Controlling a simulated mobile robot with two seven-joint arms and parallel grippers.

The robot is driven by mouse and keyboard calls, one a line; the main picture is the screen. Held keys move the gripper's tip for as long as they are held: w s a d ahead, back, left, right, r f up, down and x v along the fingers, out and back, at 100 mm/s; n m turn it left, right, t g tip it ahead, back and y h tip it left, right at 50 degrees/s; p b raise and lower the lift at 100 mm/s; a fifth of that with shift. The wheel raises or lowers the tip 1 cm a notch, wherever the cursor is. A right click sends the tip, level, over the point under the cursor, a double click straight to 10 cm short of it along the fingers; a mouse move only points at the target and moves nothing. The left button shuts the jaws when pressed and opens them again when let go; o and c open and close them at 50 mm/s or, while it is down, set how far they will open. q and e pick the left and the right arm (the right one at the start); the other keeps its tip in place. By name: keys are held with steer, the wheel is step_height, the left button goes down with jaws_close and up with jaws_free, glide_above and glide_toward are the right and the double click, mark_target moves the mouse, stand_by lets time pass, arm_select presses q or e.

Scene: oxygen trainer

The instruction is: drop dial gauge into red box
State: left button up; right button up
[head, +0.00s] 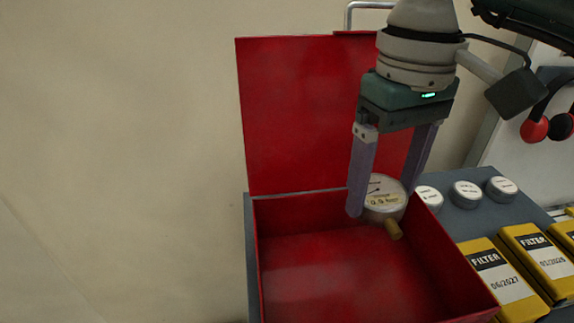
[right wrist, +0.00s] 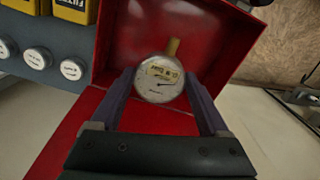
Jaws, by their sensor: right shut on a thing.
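The red box (head: 330,272) stands with its lid (head: 300,115) raised at the back, and its visible floor is bare. The dial gauge (head: 385,200) has a round white face and a brass stem. My right gripper (head: 385,205) is shut on the dial gauge, one finger on each side, and holds it at the back right part of the box opening. In the right wrist view the gauge (right wrist: 158,80) sits between the fingertips, with the red box (right wrist: 125,45) behind it. My left gripper is in neither view.
Several yellow filter boxes (head: 500,285) stand right of the red box. Several round white-topped pieces (head: 466,194) sit on the grey surface (head: 480,215) behind them. A plain wall fills the left.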

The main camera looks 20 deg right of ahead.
steer(key=o, duration=1.5)
steer(key=shift+c, duration=0.2)
steer(key=shift+r, duration=0.25)
step_height(320, 180, up, 4)
steer(key=b, duration=0.3)
steer(key=shift+w+r, duration=0.1)
steer(key=shift+r, duration=2.7)
steer(key=shift+s, duration=0.2)
